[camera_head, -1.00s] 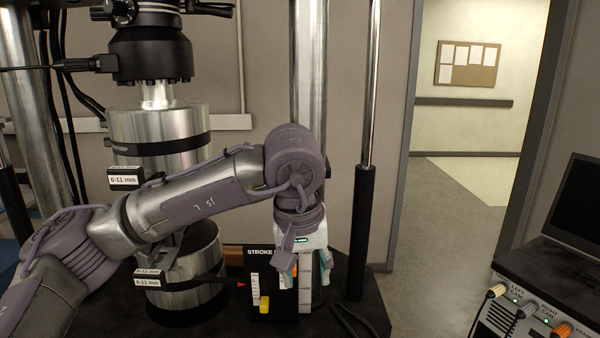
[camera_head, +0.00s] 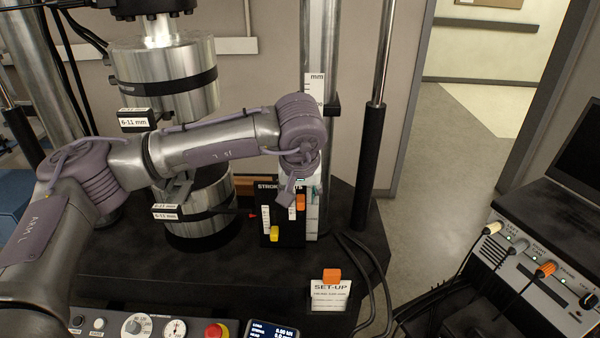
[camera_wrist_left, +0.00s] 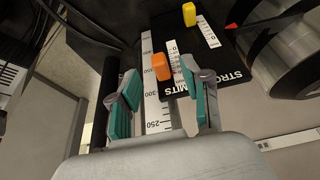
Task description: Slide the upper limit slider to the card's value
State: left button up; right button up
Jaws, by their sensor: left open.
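The black stroke limits panel (camera_head: 268,210) stands at the foot of the column. Its orange slider (camera_head: 300,202) sits high on the right scale and its yellow slider (camera_head: 274,233) sits lower on the left scale. The set-up card (camera_head: 330,297) stands in front with an orange top; its small print is unreadable. My left gripper (camera_head: 306,188) is at the panel's upper right, partly hidden by its own wrist. In the left wrist view its teal-padded fingers (camera_wrist_left: 160,72) are open, with the orange slider (camera_wrist_left: 161,67) between their tips; contact cannot be told. My right gripper is out of view.
A vertical millimetre ruler (camera_head: 314,88) runs behind my left gripper. Metal cylinders (camera_head: 203,200) stand left of the panel, with a small red pointer (camera_head: 252,215) between. Black cables (camera_head: 365,265) lie right of the card. A control panel (camera_head: 150,325) lies in front.

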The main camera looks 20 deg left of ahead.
aim_at(301, 202)
pick_arm(q)
jog(key=shift+x, duration=1.25)
grip_shut()
